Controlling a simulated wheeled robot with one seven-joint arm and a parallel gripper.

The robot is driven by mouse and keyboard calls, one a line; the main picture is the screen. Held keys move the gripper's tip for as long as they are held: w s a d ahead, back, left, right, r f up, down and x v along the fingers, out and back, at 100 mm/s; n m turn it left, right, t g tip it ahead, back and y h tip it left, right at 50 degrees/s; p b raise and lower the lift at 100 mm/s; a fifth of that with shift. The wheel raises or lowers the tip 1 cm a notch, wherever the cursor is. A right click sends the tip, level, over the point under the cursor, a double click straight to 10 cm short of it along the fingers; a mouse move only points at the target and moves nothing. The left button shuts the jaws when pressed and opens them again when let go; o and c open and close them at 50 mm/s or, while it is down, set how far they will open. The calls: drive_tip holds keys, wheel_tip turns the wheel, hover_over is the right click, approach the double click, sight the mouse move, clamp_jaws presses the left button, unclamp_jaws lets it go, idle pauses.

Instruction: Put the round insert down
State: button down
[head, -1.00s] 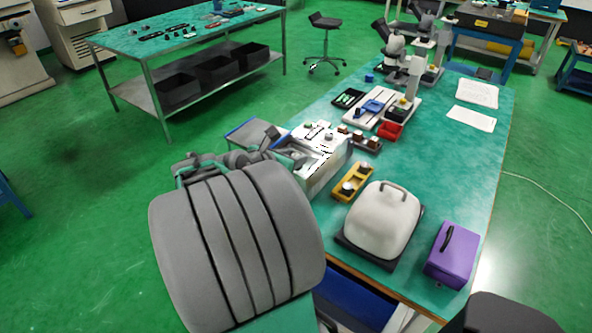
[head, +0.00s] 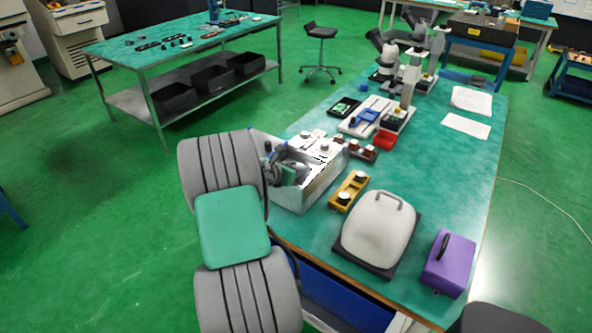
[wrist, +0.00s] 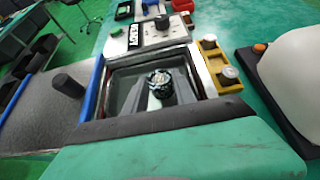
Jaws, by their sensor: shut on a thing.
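My gripper (wrist: 161,92) shows in the middle of the wrist view, its two grey fingers shut on the round insert (wrist: 160,78), a small dark and metallic round piece. The fingers and insert are over or inside the open tank of the white spark erosion machine (wrist: 160,30); whether the insert touches the tank floor cannot be told. In the head view my gripper (head: 291,172) is at the tank of the machine (head: 308,195), and the insert is not clear there.
A yellow block (head: 349,192) with two round metal pieces stands right of the machine. Beyond it are a white domed cover (head: 378,230) and a purple case (head: 448,264). A red tray (head: 384,140) and microscopes are further back.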

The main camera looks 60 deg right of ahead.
drive_tip(key=shift+f, duration=0.55)
drive_tip(key=shift+f, duration=0.25)
drive_tip(key=c, duration=1.3)
unclamp_jaws()
